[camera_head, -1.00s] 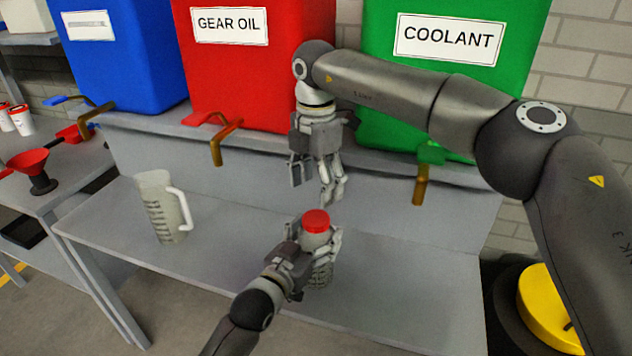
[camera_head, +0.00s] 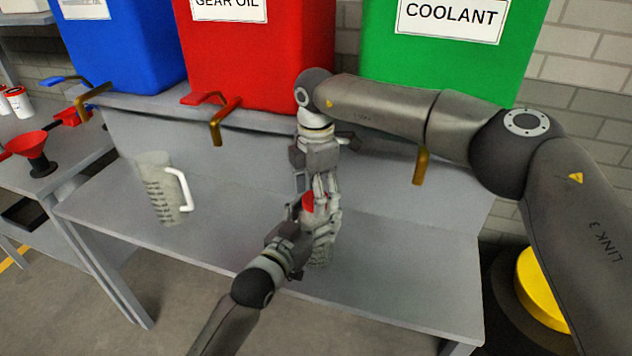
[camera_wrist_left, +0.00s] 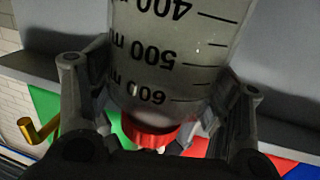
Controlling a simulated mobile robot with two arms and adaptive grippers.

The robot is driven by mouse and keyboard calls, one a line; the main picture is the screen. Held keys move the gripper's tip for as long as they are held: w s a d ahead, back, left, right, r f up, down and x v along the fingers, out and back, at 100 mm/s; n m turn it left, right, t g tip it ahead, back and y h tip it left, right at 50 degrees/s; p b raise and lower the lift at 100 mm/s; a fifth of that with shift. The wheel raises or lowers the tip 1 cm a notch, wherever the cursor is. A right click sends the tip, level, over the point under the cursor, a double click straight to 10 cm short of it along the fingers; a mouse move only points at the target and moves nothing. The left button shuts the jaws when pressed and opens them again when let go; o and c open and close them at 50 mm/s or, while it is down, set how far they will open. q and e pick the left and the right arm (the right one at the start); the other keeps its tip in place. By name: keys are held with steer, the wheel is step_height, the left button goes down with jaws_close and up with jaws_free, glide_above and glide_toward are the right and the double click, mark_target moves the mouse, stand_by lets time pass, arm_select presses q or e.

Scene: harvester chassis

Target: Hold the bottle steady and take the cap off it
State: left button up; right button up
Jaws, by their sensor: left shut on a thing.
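The bottle (camera_head: 321,256) stands upright on the grey bench, mostly hidden by my grippers. In the left wrist view the clear, graduated bottle (camera_wrist_left: 178,50) fills the middle, between my left gripper's fingers. My left gripper (camera_head: 313,238) is shut on the bottle's upper body. The red cap (camera_head: 309,202) is on top of the bottle, and it also shows in the left wrist view (camera_wrist_left: 150,136). My right gripper (camera_head: 316,195) points down from above with its fingers around the cap, partly covering it. Whether they press on the cap is unclear.
A graduated jug (camera_head: 160,190) with a white handle stands to the left on the bench (camera_head: 400,270). Blue, red and green tanks with taps stand behind on a ledge. The bench's right part is clear.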

steer(key=c, duration=0.9)
steer(key=o, duration=0.9)
steer(key=shift+o, duration=0.2)
